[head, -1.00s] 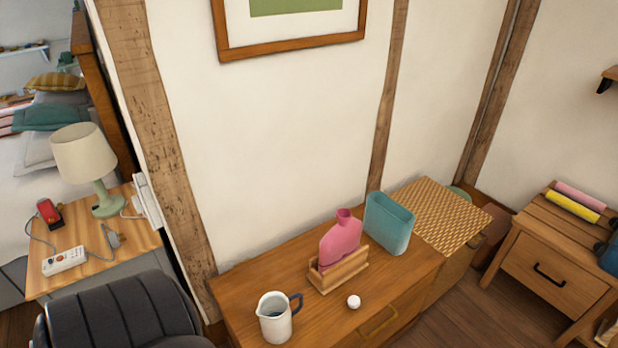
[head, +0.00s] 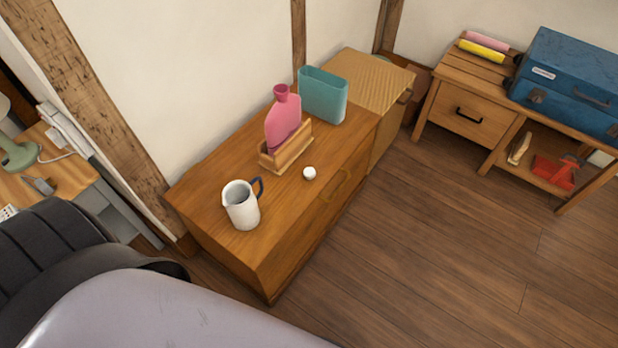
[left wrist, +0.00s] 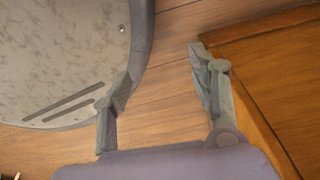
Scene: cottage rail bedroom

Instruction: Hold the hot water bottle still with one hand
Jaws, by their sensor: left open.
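The pink hot water bottle (head: 283,120) stands upright in a wooden holder (head: 288,148) on top of the wooden chest (head: 215,188). Its neck points up and its mouth looks open. A small white round piece (head: 309,173) lies on the chest in front of the holder; I cannot tell if it is a stopper. My left gripper (left wrist: 160,62) is open and empty in the left wrist view, over the floor beside a wooden edge. The bottle is not in that view. In the head view neither gripper shows; only a pale arm link of mine crosses the bottom.
A white jug (head: 241,206) with a dark handle stands near the chest's front left. A teal container (head: 323,95) stands behind the bottle. A dark chair (head: 50,245) is at left. A bench with a blue case (head: 575,85) is at right. The floor (head: 440,250) before the chest is clear.

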